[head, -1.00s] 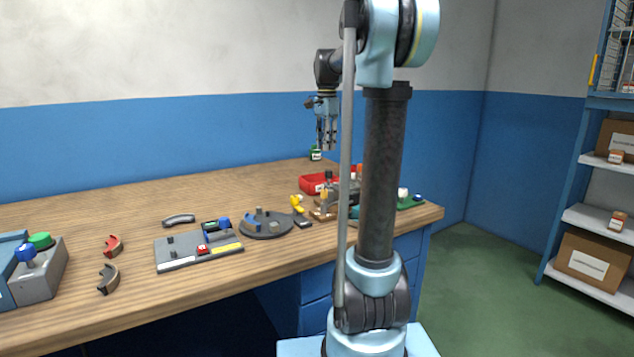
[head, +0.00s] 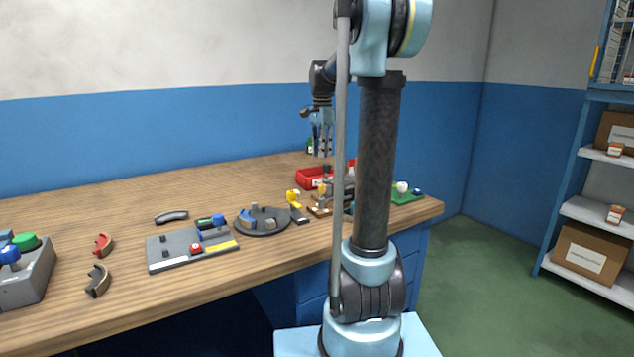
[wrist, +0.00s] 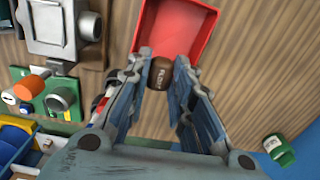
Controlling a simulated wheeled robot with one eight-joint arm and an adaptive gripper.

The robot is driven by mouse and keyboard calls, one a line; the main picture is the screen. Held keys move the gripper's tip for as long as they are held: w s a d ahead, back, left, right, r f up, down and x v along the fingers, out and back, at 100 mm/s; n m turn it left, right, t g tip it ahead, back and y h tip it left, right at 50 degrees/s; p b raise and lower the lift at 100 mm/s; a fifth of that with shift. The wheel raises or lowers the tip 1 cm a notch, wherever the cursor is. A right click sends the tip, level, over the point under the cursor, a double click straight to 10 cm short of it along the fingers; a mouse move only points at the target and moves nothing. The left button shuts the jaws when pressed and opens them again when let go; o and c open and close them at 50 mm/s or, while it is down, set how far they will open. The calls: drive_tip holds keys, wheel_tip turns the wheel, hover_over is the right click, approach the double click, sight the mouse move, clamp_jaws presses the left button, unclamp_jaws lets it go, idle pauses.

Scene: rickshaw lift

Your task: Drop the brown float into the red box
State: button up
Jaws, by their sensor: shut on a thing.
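The brown float (wrist: 161,74) is a small brown piece with lettering on it, held between the fingertips of my gripper (wrist: 159,78) in the wrist view. The red box (wrist: 182,22) is an open tray just ahead of the float there. The float overlaps the box's near edge in that picture; its height above it is hard to tell. In the head view my gripper (head: 321,152) points down above the red box (head: 311,179), whose right part is hidden behind my arm. The float is not clear in the head view.
A green bottle (wrist: 279,150) stands right of my gripper in the wrist view. A grey metal device (wrist: 56,25) and a green board with an orange-handled part (wrist: 32,86) lie to the left. The wooden table (head: 120,205) holds a grey panel (head: 190,248) and a round dark plate (head: 263,222).

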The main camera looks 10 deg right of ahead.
drive_tip(key=shift+f, duration=0.15)
drive_tip(key=o, duration=0.8)
drive_tip(key=shift+o, duration=0.2)
wheel_tip(320, 180, up, 12)
idle(0.3)
